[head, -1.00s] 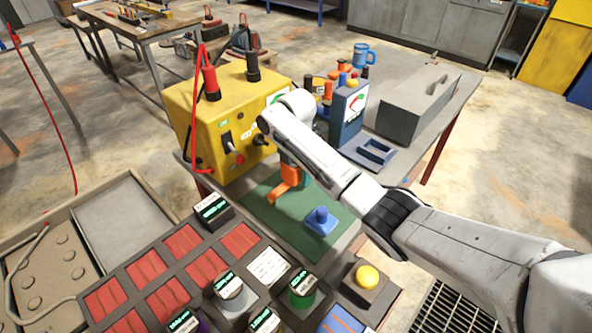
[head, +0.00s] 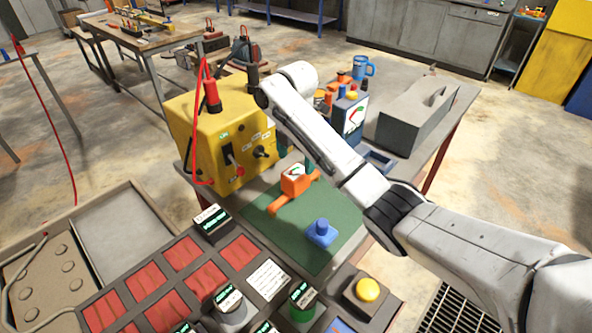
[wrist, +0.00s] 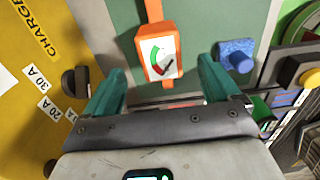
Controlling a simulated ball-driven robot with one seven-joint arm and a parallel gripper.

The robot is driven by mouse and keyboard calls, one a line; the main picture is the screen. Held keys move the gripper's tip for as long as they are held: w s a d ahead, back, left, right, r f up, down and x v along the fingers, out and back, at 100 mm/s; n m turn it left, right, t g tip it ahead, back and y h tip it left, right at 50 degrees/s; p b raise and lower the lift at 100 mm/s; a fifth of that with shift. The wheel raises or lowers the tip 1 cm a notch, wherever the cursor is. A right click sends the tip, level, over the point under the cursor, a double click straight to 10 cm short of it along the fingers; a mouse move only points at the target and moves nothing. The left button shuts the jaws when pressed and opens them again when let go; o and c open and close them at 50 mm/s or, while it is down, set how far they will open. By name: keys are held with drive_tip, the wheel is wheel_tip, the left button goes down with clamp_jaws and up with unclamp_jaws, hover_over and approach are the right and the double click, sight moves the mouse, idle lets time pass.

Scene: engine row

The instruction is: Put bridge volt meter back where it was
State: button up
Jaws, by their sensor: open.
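The bridge volt meter, an orange block with a white dial face and long orange bars (head: 294,180), lies on the green mat (head: 288,238) in the head view, beside the yellow charger. In the wrist view the meter (wrist: 160,56) is face up, with its dial between and just beyond my fingertips. My gripper (wrist: 163,80) has its two teal fingers spread wide with nothing between them. In the head view my arm hides most of the gripper, and only a bit of teal finger shows behind the meter.
The yellow charger (head: 208,135) stands close on the left. A blue knobbed block (head: 321,233) sits on the mat, right of the meter. A panel with red pads (head: 238,250) lies in front. A blue dial box (head: 352,125) and grey toolbox (head: 412,115) stand behind.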

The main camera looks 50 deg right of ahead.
drive_tip(key=shift+r+p, duration=0.7)
drive_tip(key=shift+r, duration=0.7)
drive_tip(key=shift+s+f, duration=0.1)
